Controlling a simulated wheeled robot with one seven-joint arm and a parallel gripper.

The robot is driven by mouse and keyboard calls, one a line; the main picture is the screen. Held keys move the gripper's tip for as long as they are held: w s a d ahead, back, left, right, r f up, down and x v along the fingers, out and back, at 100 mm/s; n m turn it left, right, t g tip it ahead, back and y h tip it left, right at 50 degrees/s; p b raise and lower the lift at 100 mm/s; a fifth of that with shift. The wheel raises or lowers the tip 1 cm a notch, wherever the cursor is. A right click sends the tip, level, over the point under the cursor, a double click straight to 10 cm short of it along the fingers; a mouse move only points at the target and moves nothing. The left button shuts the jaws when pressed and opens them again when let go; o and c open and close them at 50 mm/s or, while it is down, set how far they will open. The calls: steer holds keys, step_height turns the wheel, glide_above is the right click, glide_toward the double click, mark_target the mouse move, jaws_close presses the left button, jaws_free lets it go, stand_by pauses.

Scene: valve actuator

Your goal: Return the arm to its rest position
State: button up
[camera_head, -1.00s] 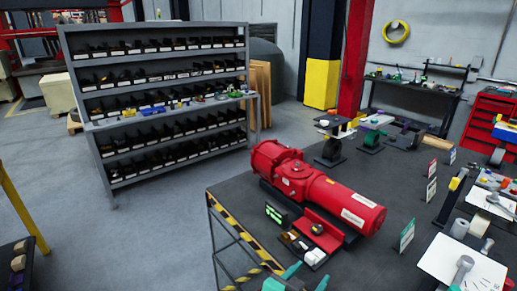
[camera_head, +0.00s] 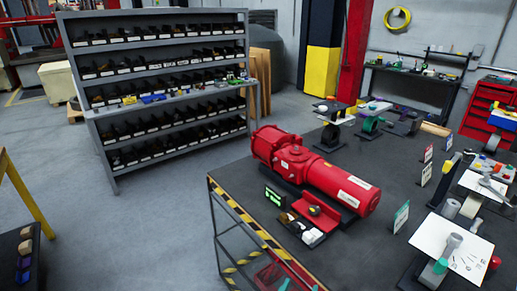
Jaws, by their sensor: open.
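I see no part in the head view that I can surely call my gripper. A small teal sliver (camera_head: 284,285) shows at the bottom edge, too little to tell what it is. The red valve actuator (camera_head: 318,180) lies on its side on the dark workbench (camera_head: 385,185), with its thick round end toward the back left. Nothing touches it from above.
A small red tray with parts (camera_head: 308,222) and a black box with a green display (camera_head: 275,196) stand before the actuator. A grey shelf rack (camera_head: 165,95) with several bins is behind left. White boards (camera_head: 452,246) and fixtures fill the bench's right side. Open floor lies left.

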steer(key=s+a+f+n+y, duration=0.1)
steer(key=s+a+f, duration=0.15)
steer(key=s, duration=0.25)
steer(key=s+a+f+n+t+y, duration=0.1)
steer(key=s+a+f+n+y, duration=0.1)
steer(key=s+f, duration=0.25)
steer(key=s+a+f+n+y, duration=0.1)
steer(key=s+a+f, duration=0.1)
steer(key=s, duration=0.3)
steer(key=s+a+r+y, duration=0.1)
steer(key=s+a, duration=0.1)
steer(key=s, duration=0.6)
steer(key=s+a+r+m+t+y, duration=0.1)
steer(key=s+a, duration=0.1)
steer(key=s, duration=0.7)
steer(key=shift+a+r, duration=0.35)
steer(key=shift+a, duration=0.05)
